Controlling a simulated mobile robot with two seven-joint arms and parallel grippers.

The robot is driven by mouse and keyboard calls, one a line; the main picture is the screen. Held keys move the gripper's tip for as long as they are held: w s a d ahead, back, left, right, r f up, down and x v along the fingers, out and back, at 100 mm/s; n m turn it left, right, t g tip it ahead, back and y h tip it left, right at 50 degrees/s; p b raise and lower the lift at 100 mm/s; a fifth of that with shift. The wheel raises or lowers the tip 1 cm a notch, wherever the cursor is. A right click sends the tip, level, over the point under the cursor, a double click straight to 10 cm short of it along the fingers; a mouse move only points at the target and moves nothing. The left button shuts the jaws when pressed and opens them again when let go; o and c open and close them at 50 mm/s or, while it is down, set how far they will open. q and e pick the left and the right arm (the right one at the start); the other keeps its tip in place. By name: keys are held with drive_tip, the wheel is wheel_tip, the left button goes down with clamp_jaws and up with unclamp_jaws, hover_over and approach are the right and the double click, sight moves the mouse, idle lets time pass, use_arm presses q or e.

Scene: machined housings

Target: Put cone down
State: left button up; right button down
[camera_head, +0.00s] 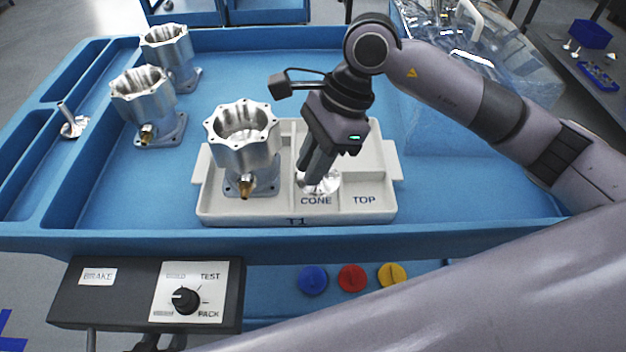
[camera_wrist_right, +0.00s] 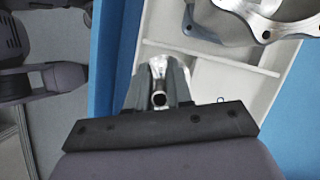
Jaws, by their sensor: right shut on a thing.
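The cone (camera_head: 322,184) is a shiny silver metal part in the compartment marked CONE of the white tray (camera_head: 240,213). My right gripper (camera_head: 310,178) points down into that compartment and is shut on the cone's upper part. In the right wrist view, the cone's stem (camera_wrist_right: 158,99) shows between the fingers. The fingers hide part of the cone, and I cannot tell whether its base touches the tray floor. My left gripper is not in view.
A machined housing (camera_head: 242,150) stands in the tray's left compartment, close to my right gripper. Two more housings (camera_head: 145,105) (camera_head: 169,55) stand on the blue table at the left. Another stemmed metal part (camera_head: 74,124) lies near the left bins. The TOP compartment (camera_head: 365,178) is empty.

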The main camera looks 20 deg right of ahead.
drive_tip(key=shift+f, duration=2.65)
drive_tip(key=c, duration=1)
unclamp_jaws()
drive_tip(key=v, duration=1.2)
drive_tip(key=shift+r, duration=0.2)
